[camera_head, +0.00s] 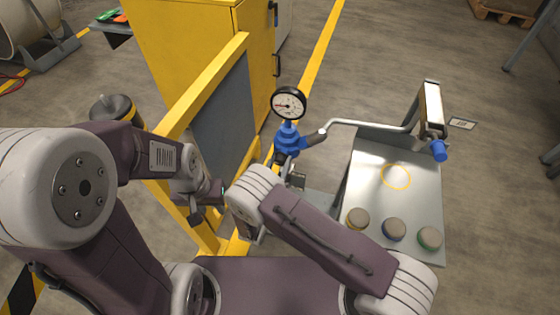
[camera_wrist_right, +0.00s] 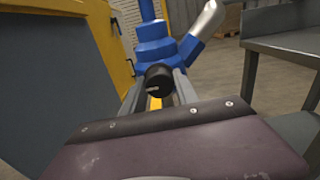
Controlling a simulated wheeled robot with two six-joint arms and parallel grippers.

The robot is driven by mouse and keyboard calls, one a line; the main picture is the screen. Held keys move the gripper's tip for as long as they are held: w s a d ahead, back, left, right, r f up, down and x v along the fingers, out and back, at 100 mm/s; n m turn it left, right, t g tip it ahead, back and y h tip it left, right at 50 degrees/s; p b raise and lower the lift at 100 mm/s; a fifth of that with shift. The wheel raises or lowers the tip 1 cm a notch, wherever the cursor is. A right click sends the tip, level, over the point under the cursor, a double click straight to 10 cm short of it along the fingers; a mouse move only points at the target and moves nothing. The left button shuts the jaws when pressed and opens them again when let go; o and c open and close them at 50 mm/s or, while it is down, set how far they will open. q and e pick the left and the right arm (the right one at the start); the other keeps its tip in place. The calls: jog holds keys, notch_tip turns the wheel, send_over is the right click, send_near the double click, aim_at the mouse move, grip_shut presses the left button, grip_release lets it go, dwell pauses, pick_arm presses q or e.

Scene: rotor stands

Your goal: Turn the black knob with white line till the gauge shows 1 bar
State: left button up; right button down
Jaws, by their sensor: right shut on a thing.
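The black knob (camera_wrist_right: 158,81) sits at the front of a blue valve body (camera_wrist_right: 153,45) in the right wrist view. Its white line looks roughly level. My right gripper (camera_wrist_right: 158,92) is shut on the knob, one finger on each side. In the head view the knob is mostly hidden by my right arm. The round gauge (camera_head: 288,104) stands above the blue valve (camera_head: 289,142), with a white face and black rim. Its scale is too small to read surely. My left gripper (camera_head: 207,203) hangs by the yellow frame, away from the valve; its jaws are unclear.
A yellow frame with a grey panel (camera_head: 225,118) stands left of the valve. A pipe (camera_head: 368,123) runs right to a blue-handled part (camera_head: 438,150). A grey metal table (camera_head: 415,205) holds several coloured-ringed round pieces (camera_head: 393,229) along its near edge.

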jog(key=shift+f, duration=0.1)
dwell(0.3)
jog(key=c, duration=0.9)
grip_release()
jog(key=shift+c, duration=0.2)
jog(key=shift+s, duration=0.1)
